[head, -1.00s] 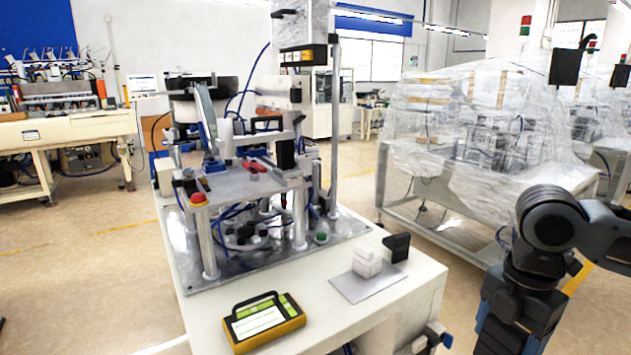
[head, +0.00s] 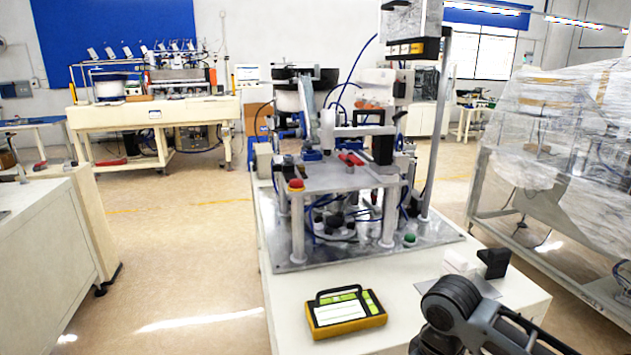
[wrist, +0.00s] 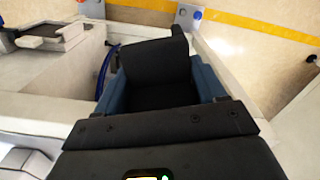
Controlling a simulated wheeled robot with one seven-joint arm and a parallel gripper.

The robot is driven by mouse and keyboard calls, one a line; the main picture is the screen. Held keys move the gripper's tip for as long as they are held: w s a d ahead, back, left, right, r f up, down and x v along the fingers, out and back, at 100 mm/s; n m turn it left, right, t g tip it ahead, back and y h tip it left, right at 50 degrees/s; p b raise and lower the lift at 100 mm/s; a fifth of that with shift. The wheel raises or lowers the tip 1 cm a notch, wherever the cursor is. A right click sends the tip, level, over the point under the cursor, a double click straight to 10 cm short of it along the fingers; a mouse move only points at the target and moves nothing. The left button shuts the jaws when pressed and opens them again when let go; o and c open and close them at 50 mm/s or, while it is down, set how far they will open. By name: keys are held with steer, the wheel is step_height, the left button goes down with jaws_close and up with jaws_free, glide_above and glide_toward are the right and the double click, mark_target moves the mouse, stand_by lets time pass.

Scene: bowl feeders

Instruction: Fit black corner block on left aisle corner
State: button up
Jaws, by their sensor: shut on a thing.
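A black L-shaped corner block (wrist: 155,60) is between the blue-sided fingers of my gripper (wrist: 153,84) in the wrist view. The gripper is shut on it, and the block's upright part sticks up past the fingers. In the head view, my arm shows at the bottom right; the gripper and held block are out of sight there. The white bench (head: 405,322) carries the feeder machine. Its near end is cut off by the frame, and I cannot tell which corner is the left aisle one. A similar black block (head: 493,262) stands near the bench's right edge.
A yellow-black handheld panel (head: 345,312) lies on the bench. White blocks (head: 455,262) on a grey plate (head: 430,288) are beside the standing black block. A white cabinet (head: 50,240) is at left, with open floor (head: 180,260) between. A plastic-wrapped machine (head: 560,150) is at right.

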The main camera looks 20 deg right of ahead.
steer(key=a+f+m, duration=0.3)
steer(key=a+f, duration=0.4)
steer(key=a, duration=0.1)
steer(key=shift+s+a+m, duration=0.15)
steer(key=shift+s+m, duration=0.25)
steer(key=shift+s, duration=0.05)
steer(key=shift+w, duration=0.1)
